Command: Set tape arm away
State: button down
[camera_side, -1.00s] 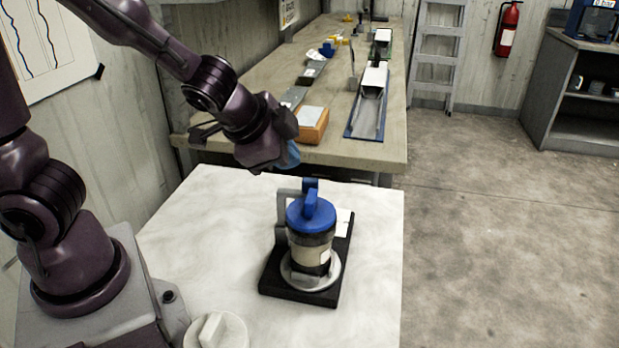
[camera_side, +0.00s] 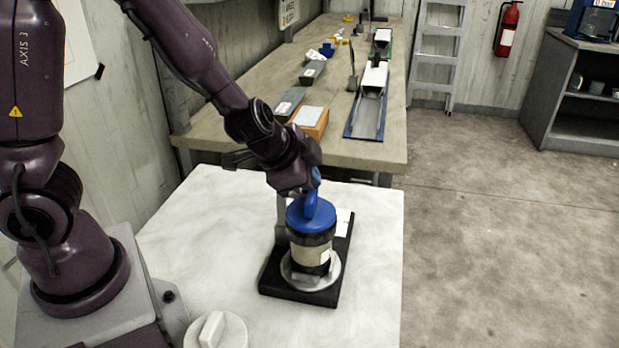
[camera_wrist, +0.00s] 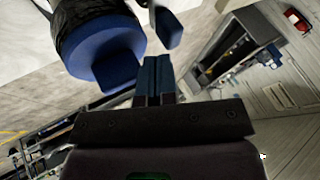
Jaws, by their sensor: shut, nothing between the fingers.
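A clear-sided core liner (camera_side: 312,254) with a pale band stands upright on a black base (camera_side: 300,292) on the white table. A blue cap (camera_side: 298,216) with a raised grip tops it; the cap also shows in the wrist view (camera_wrist: 92,58). A grey upright (camera_side: 281,212), apparently the tape arm's post, stands behind left of the liner. A dark blue block (camera_wrist: 168,27) beside the cap in the wrist view may be the arm's end. My gripper (camera_wrist: 158,62) is shut and empty, close beside the cap; contact is unclear.
A white round lid (camera_side: 216,332) lies at the table's front left. Behind, a bench holds an orange box (camera_side: 314,129), a blue-edged tray (camera_side: 350,128) and several small items. The white table's left part is clear.

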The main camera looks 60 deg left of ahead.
jog(key=shift+w+f, duration=0.2)
jog(key=shift+f, duration=0.05)
jog(key=shift+w+n, duration=0.15)
jog(key=shift+n, duration=0.15)
jog(key=shift+w+a+n+y, duration=0.2)
jog(key=shift+n+y, duration=0.1)
jog(key=shift+n, duration=0.1)
dwell(0.4)
jog(key=w+n+y, duration=0.1)
jog(key=a+n+g+y, duration=0.1)
jog(key=n, duration=0.1)
jog(key=shift+w+a+n, duration=0.15)
jog(key=shift+w+n, duration=0.15)
jog(key=shift+w, duration=0.1)
jog(key=shift+w+a+n+g+y, duration=0.25)
jog(key=shift+a+n+g+y, duration=0.25)
jog(key=shift+n, duration=0.55)
jog(key=shift+w+a+n+g+y, duration=0.3)
jog(key=shift+a+n+g, duration=0.3)
jog(key=shift+n, duration=0.5)
jog(key=shift+w+a+n+g+y, duration=0.2)
jog(key=shift+a+n+g+y, duration=0.3)
jog(key=shift+n, duration=0.55)
